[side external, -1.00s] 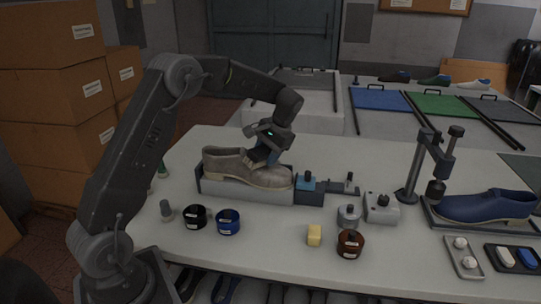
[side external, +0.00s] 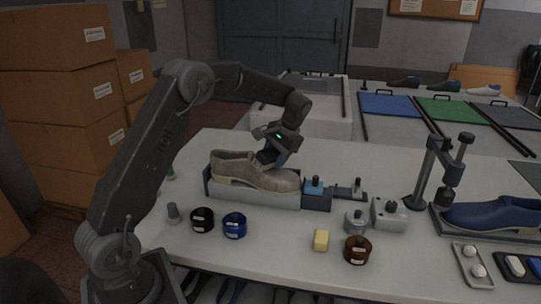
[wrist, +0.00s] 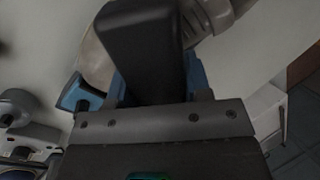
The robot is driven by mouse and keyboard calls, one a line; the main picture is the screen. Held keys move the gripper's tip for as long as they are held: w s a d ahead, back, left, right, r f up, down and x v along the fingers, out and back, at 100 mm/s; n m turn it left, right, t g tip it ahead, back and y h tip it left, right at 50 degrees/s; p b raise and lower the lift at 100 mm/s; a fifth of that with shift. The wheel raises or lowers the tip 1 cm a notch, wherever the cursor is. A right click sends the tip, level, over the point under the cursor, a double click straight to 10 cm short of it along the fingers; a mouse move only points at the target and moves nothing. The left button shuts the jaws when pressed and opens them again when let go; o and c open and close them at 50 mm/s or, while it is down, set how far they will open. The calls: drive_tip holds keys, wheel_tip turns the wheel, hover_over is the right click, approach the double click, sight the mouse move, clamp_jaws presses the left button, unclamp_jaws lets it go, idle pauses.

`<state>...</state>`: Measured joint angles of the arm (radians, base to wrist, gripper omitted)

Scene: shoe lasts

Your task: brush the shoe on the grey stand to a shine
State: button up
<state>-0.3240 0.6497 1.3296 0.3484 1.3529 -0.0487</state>
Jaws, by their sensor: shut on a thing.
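A taupe leather shoe (side external: 240,169) sits on the grey stand (side external: 250,195) in the side view, its toe to the right. Part of it shows at the top of the wrist view (wrist: 92,62).
A blue block with a dark knob (side external: 315,187) is at the stand's right end. Black (side external: 202,219), blue (side external: 234,226) and brown (side external: 357,250) jars and a yellow block (side external: 321,240) are in front. A blue shoe (side external: 490,213) and a dark post (side external: 425,172) stand right.

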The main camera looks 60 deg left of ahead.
sight(293, 175)
drive_tip(key=shift+w+d+f, duration=0.2)
drive_tip(key=shift+w, duration=0.3)
drive_tip(key=shift+w+d+f, duration=0.15)
drive_tip(key=shift+w+d, duration=0.05)
drive_tip(key=shift+w, duration=0.3)
drive_tip(key=shift+s+a+r, duration=0.35)
drive_tip(key=shift+s+a, duration=0.4)
drive_tip(key=shift+s+a+r, duration=0.3)
drive_tip(key=shift+s+a, duration=0.4)
drive_tip(key=shift+w+d+f, duration=0.2)
drive_tip(key=shift+w+d, duration=0.25)
drive_tip(key=shift+d, duration=0.25)
drive_tip(key=shift+w+d+f, duration=0.2)
drive_tip(key=shift+w+d, duration=0.2)
drive_tip(key=shift+d, duration=0.25)
drive_tip(key=shift+w+d+f, duration=0.45)
drive_tip(key=shift+w+d, duration=0.1)
drive_tip(key=shift+d, duration=0.25)
drive_tip(key=shift+w+d+f, duration=0.45)
drive_tip(key=shift+w+d, duration=0.1)
drive_tip(key=shift+d, duration=0.25)
drive_tip(key=shift+w+d+f, duration=0.45)
drive_tip(key=shift+w+d, duration=0.1)
drive_tip(key=shift+d, duration=0.25)
wheel_tip(293, 175, up, 8)
drive_tip(key=shift+w+d, duration=0.25)
drive_tip(key=shift+w, duration=0.05)
